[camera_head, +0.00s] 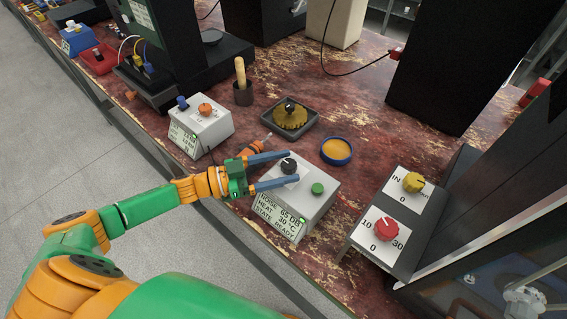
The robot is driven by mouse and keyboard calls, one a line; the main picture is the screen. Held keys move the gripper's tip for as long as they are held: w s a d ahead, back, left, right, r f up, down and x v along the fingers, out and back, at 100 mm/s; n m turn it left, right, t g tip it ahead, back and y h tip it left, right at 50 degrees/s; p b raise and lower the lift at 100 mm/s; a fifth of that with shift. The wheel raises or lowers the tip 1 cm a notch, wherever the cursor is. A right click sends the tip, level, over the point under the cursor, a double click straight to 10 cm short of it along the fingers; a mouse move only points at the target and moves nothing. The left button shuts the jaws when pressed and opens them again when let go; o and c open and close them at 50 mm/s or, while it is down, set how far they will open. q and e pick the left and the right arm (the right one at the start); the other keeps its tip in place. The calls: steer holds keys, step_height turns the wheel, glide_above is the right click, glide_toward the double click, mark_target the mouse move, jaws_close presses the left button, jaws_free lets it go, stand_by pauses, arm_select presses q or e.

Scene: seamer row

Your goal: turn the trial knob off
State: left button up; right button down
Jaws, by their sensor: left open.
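A black knob (289,166) sits on top of a grey box (312,205) whose front display reads noise, heat and "state ready". A green button (317,188) is on the same top, right of the knob. My left gripper (292,167) comes in from the left, with its two blue fingers apart on either side of the black knob. I cannot tell whether either finger touches it. No label reading "trial" is legible, so I cannot confirm which knob bears that name. My right gripper is out of view.
A sloped panel at right carries a yellow knob (413,182) and a red knob (387,229). A second grey box (201,131) has an orange knob (205,109). A blue-rimmed dish (336,151) and a tray with a gear (290,115) stand behind the grey box.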

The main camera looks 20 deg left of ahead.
arm_select(q)
steer(key=shift+w+d, duration=0.1)
steer(key=shift+d, duration=0.05)
jaws_close()
steer(key=shift+r+n+t+y+p, duration=0.15)
steer(key=shift+n+t+y+p, duration=0.2)
steer(key=shift+p, duration=0.25)
steer(key=n+t+y+p, duration=0.1)
steer(key=p, duration=0.1)
steer(key=n+t+y+p, duration=0.1)
steer(key=y, duration=0.1)
steer(key=n+t+y+p, duration=0.1)
steer(key=t+p, duration=0.1)
steer(key=shift+s+d+r+n+p, duration=0.15)
steer(key=shift+s+r+n+p, duration=0.05)
steer(key=shift+s+n+p, duration=0.15)
steer(key=shift+d+f+n+t+y+p, duration=0.15)
steer(key=shift+n+t+y+p, duration=0.4)
steer(key=shift+n+y, duration=0.55)
steer(key=n+t+y, duration=0.1)
steer(key=y, duration=0.1)
steer(key=shift+f+y+p, duration=0.1)
steer(key=shift+y+p, duration=0.25)
steer(key=shift+d+n+t+y, duration=0.15)
steer(key=shift+n+y, duration=0.55)
steer(key=shift+y, duration=0.4)
steer(key=shift+d+n+t+y, duration=0.15)
steer(key=shift+n+y, duration=0.55)
steer(key=shift+y, duration=0.4)
